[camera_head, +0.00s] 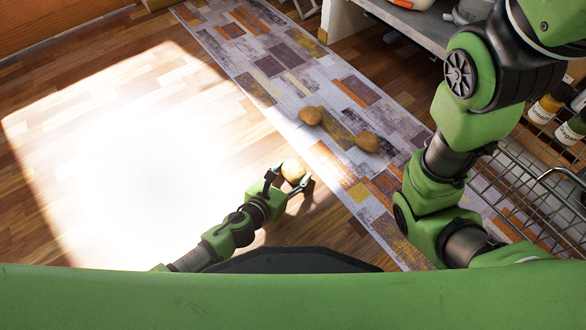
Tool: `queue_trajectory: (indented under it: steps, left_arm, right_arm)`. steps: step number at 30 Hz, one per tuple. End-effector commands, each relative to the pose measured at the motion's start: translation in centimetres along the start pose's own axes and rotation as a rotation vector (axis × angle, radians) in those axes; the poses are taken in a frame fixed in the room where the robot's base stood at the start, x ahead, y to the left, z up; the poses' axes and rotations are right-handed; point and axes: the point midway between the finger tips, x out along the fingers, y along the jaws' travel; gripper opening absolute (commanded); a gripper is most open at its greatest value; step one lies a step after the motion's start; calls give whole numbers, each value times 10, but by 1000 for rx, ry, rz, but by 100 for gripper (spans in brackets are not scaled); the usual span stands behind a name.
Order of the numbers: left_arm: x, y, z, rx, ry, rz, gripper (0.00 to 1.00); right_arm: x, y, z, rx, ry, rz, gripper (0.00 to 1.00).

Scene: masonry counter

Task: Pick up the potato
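A pale tan potato (294,171) sits between the two fingers of my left gripper (292,179), near the picture's middle. The fingers appear to touch it on both sides, and its lower part is partly hidden by the gripper. I cannot tell whether it is clear of the floor. Two more brown potatoes lie on the patterned rug, one on the left (310,115) and one on the right (367,141). My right arm rises large on the right side, and its gripper is out of the picture.
The patchwork rug (262,62) runs diagonally across the wood floor (75,92). The floor on the left is bright with sunlight and clear. On the right stand a grey shelf (407,22), a wire rack (520,190) and bottles (548,106).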

Motion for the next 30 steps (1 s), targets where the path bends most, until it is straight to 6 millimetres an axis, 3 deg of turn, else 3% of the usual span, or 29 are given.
queue_trajectory:
  steps: [14,23,30]
  left_arm:
    - [-1,0,4,0,-1,-1,29]
    - [-13,-1,34,1,-2,-2,29]
    - [-56,15,62,1,1,0,29]
  right_arm:
    - [3,1,2,-1,-1,0,40]
    - [28,6,13,-1,-6,1,40]
    - [68,15,27,-1,-6,1,40]
